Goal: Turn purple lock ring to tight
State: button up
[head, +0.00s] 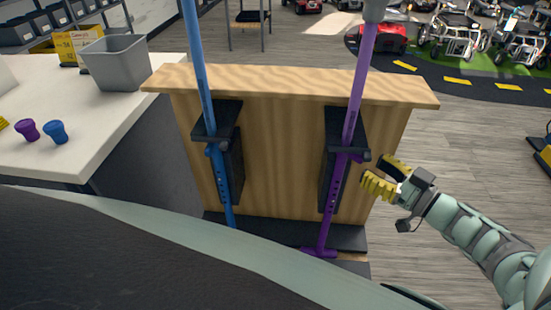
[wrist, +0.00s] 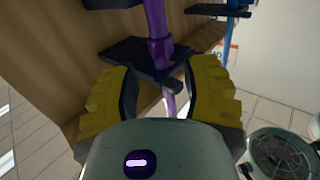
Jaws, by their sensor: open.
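The purple pole (head: 358,85) stands upright at the right part of the wooden stand, in a black holder (head: 334,122). The purple lock ring (head: 345,151) sits around the pole just below the holder's bracket, with a small dark lever at its right side. In the wrist view the purple ring (wrist: 159,51) is ahead of my fingers, beside a dark bracket. My gripper (head: 375,172) has yellow fingers, is open and empty, and is just right of the ring, apart from it. In the wrist view, my gripper (wrist: 162,88) straddles the line of the pole. Ring markings are too small to read.
A blue pole (head: 204,85) stands in a matching holder at left. The wooden stand (head: 285,85) is behind both poles. A white counter (head: 115,125) at left holds a grey bin (head: 116,65) and small purple and blue pieces.

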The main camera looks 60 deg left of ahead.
aim_at(362, 163)
jog(key=shift+s+a, duration=0.2)
jog(key=shift+a, duration=0.75)
jog(key=shift+s+a, duration=0.15)
jog(key=shift+a, duration=0.8)
jog(key=shift+o, duration=0.2)
jog(key=shift+d, duration=0.1)
grip_shut()
